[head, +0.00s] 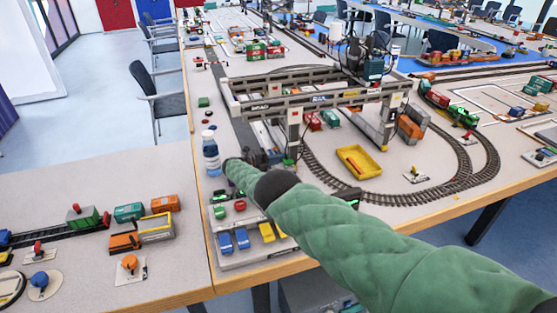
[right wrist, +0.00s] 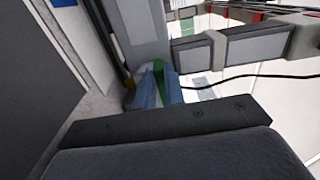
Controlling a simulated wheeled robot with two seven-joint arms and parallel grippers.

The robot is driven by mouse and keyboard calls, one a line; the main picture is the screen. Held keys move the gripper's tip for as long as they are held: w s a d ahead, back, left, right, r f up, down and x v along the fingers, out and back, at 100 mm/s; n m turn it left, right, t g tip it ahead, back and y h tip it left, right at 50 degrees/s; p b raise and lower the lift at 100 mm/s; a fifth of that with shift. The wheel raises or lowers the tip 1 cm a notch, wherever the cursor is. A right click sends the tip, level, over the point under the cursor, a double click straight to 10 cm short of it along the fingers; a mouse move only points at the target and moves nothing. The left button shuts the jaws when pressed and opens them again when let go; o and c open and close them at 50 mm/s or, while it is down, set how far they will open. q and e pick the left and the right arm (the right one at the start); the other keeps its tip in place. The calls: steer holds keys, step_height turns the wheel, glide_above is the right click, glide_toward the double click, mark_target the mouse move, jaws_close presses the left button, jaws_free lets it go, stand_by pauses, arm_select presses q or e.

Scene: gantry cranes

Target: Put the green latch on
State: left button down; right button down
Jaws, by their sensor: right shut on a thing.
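My right gripper (head: 276,160) is by the foot of the near crane post, partly hidden by my own green-sleeved arm in the head view. In the right wrist view the fingers of my right gripper (right wrist: 158,92) are pale blue and shut on a narrow green piece, the green latch (right wrist: 159,75). The latch is close to a grey upright post (right wrist: 142,35); I cannot tell whether they touch. A small green spot, seemingly the latch (head: 289,162), shows at the post's foot in the head view. My left gripper is not in view.
The grey gantry crane (head: 320,98) spans the table above the gripper. A yellow tray (head: 358,162) and a curved track (head: 415,193) lie to the right. A white bottle with a blue band (head: 211,152) stands left of my arm. A black cable (right wrist: 250,76) crosses near the fingers.

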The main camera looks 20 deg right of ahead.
steer(key=c, duration=1.5)
jaws_free()
steer(key=shift+s+f, duration=0.1)
steer(key=shift+f, duration=0.05)
